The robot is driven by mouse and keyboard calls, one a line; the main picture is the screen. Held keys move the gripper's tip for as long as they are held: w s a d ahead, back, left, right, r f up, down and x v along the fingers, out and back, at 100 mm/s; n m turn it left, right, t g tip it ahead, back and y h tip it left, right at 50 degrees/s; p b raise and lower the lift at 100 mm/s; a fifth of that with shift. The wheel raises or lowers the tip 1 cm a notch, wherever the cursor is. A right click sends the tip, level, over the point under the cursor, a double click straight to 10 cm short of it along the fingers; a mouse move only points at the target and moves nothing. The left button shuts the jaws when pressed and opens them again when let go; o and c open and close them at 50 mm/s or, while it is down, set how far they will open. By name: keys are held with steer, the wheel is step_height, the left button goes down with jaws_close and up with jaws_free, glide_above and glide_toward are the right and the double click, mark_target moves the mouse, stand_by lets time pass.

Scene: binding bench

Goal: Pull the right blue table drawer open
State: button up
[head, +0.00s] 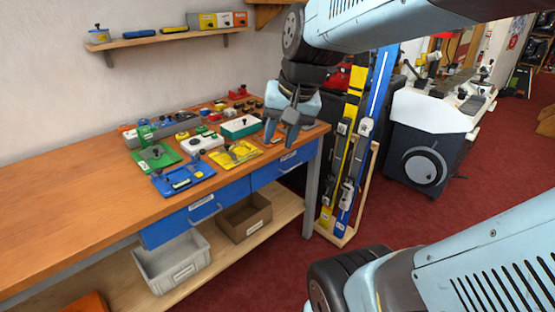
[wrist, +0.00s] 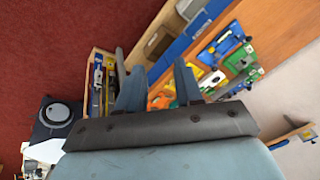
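The right blue drawer (head: 268,176) is under the right end of the wooden table, with a pale label and a light bar handle (head: 290,168) on its front. It looks shut. In the wrist view its blue front (wrist: 170,62) shows near my fingertips, partly hidden by a finger. My gripper (head: 281,138) hangs by the table's right front corner, above the drawer handle and apart from it in the head view. In the wrist view its two fingers (wrist: 158,66) are spread with nothing between them.
The left blue drawer (head: 190,221) looks shut. A grey bin (head: 168,276) and a cardboard box (head: 238,226) stand on the lower shelf. A ski rack (head: 343,236) stands right of the table. Red floor (head: 265,275) is clear in front.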

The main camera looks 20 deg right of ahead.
steer(key=w+d+f+m+y, duration=0.4)
steer(key=w+f+m, duration=0.4)
steer(key=w+m, duration=0.3)
steer(key=w+d+f+m+y, duration=0.45)
steer(key=w+f+m, duration=0.35)
steer(key=w+m, duration=0.3)
steer(key=w+d+f+m+t+h, duration=0.25)
steer(key=d+f+m+t, duration=0.25)
steer(key=d+f+m, duration=0.7)
steer(key=w+d+f+m+t+h, duration=0.2)
steer(key=w+d+f+m+t, duration=0.3)
steer(key=d+f+m, duration=0.65)
steer(key=x, duration=1.2)
steer(key=shift+w+a+r+t, duration=0.15)
steer(key=shift+a+t, duration=0.05)
steer(key=shift+t, duration=0.1)
steer(key=shift+c, duration=0.2)
steer(key=c, duration=0.6)
jaws_close()
